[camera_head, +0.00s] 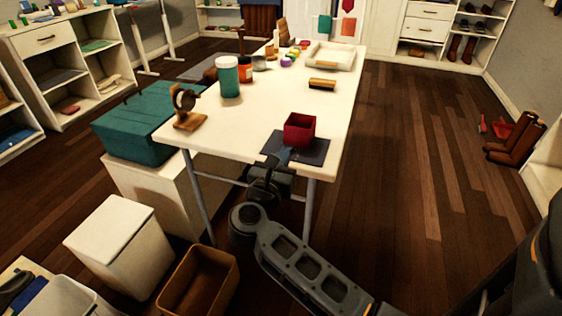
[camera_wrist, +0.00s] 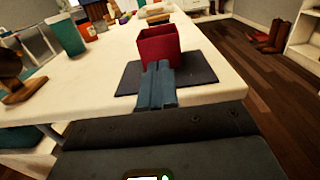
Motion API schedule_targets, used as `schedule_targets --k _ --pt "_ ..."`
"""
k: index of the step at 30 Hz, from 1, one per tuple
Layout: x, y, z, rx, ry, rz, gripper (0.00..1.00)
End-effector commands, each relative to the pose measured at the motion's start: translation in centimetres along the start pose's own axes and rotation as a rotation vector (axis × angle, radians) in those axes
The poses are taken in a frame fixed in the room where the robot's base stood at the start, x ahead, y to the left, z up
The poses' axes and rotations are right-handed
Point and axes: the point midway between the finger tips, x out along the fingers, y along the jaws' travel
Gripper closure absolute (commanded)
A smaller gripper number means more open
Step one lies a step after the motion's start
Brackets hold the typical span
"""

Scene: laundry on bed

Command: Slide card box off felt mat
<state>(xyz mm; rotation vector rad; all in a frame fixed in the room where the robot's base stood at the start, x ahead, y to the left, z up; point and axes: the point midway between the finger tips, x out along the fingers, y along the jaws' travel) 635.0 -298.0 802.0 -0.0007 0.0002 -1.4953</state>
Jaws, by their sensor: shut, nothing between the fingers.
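The card box (camera_head: 299,130) is a red, open-topped box standing upright on the dark grey felt mat (camera_head: 315,152) at the near end of the white table. In the wrist view the box (camera_wrist: 162,46) sits over the mat's far part, and bare mat (camera_wrist: 197,77) shows at its right and front. My gripper (camera_head: 285,154) is at the near side of the box, low over the mat. In the wrist view its fingers (camera_wrist: 158,72) are together and empty, with their tips at the box's near face. I cannot tell whether they touch it.
A wooden stand (camera_head: 188,107), a teal jar (camera_head: 228,77) and an orange jar (camera_head: 245,69) stand on the table's left side. A wooden brush (camera_head: 321,84) and a white tray (camera_head: 330,56) lie beyond the box. The tabletop (camera_head: 280,99) between is clear.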

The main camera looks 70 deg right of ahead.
Motion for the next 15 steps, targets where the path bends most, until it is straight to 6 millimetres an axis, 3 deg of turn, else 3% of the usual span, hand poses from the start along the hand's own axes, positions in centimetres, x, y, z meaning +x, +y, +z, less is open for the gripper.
schedule_targets --k 9,15 --pt "6.2 0.0 0.1 0.001 0.000 -0.003 1.00" --pt "8.5 0.0 0.0 0.001 0.001 -0.001 1.00"
